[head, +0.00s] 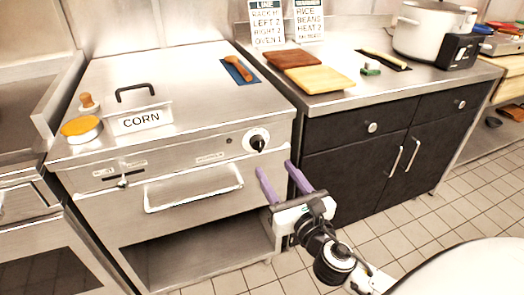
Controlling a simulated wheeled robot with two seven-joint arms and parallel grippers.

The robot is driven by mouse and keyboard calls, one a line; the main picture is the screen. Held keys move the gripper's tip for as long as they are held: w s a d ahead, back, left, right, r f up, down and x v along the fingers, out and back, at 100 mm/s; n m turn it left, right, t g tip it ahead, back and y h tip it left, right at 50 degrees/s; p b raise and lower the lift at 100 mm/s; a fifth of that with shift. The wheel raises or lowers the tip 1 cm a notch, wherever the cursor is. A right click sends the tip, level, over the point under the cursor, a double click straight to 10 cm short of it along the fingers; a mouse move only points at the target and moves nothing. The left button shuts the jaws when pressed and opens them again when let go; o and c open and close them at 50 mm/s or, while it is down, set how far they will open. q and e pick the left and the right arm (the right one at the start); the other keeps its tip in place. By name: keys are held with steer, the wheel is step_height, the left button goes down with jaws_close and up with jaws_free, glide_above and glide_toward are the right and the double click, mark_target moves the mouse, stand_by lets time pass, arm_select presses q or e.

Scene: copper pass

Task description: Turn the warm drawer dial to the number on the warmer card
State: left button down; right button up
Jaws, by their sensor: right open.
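The warm drawer dial (257,142) is a black knob on a white round plate, at the right end of the steel unit's front panel. Its pointer setting is too small to read. Two cards stand against the back wall; the right card (309,20) reads "RICE BEANS HEAT", with a last line too small to read. The left card (267,22) reads "LINE", "LEFT 2", "RIGHT 2", "OVEN 1". My right gripper (281,177) is open and empty, its purple fingers pointing up, just below and right of the dial in the picture, apart from it. My left gripper is out of view.
The drawer handle (194,190) juts out below the panel, left of my right gripper. A small lever (122,181) sits on the panel's left. Dark cabinets (350,165) are at right.

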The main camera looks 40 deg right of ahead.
mark_target(260, 146)
steer(key=x, duration=0.9)
steer(key=shift+d+r, duration=0.1)
steer(key=shift+r, duration=0.05)
steer(key=shift+w+d, duration=0.1)
steer(key=shift+w, duration=0.5)
steer(key=c, duration=1)
